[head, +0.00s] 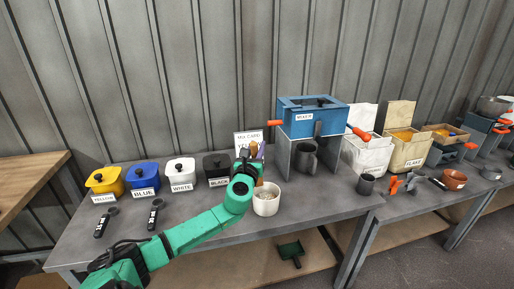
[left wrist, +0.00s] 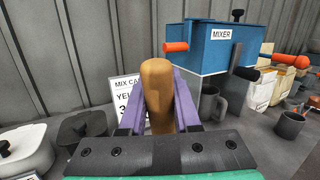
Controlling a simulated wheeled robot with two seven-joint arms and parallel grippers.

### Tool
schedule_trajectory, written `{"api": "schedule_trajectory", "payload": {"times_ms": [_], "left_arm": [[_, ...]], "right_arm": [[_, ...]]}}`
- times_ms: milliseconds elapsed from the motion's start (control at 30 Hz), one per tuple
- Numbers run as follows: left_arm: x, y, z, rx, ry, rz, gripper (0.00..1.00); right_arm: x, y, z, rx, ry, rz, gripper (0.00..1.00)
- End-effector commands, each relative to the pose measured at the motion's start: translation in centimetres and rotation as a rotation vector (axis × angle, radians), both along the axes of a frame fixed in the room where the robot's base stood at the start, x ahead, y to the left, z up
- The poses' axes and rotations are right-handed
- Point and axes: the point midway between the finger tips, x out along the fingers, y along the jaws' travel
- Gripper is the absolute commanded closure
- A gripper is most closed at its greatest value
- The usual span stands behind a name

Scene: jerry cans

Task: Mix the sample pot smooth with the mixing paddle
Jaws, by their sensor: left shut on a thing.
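My left gripper (head: 250,163) is shut on the wooden handle of the mixing paddle. In the left wrist view the brown rounded handle (left wrist: 157,85) stands upright between the purple fingers. The sample pot (head: 266,207), a small white round pot with pale grey contents, stands on the grey bench just right of and below the gripper in the head view. The paddle's lower end is hidden by my arm and gripper, so I cannot tell whether it is inside the pot. My right gripper is not in view.
The mix card (head: 249,138) stands behind the gripper. Yellow (head: 105,180), blue (head: 145,176), white (head: 180,171) and black (head: 217,166) lidded tubs line the left. The blue mixer (head: 318,118) on its stand is to the right, with a grey mug (head: 305,158) below.

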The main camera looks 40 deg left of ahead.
Motion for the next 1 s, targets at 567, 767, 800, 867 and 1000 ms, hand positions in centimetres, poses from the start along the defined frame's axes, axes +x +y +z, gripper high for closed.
{"api": "schedule_trajectory", "payload": {"times_ms": [567,767,800,867,1000], "left_arm": [[0.0,0.0,4.2,0.0,0.0,0.0,1.0],[0.0,0.0,4.0,0.0,0.0,0.0,1.0],[0.0,0.0,4.0,0.0,0.0,0.0,1.0],[0.0,0.0,4.0,-0.001,0.0,0.0,1.0],[0.5,-0.4,4.0,-0.013,-0.006,0.0,1.0]], "right_arm": [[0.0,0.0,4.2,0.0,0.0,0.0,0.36],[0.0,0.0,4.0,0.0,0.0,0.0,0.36],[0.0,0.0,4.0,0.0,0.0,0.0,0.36],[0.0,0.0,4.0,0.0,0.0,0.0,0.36],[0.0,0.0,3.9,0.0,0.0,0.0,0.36]]}}
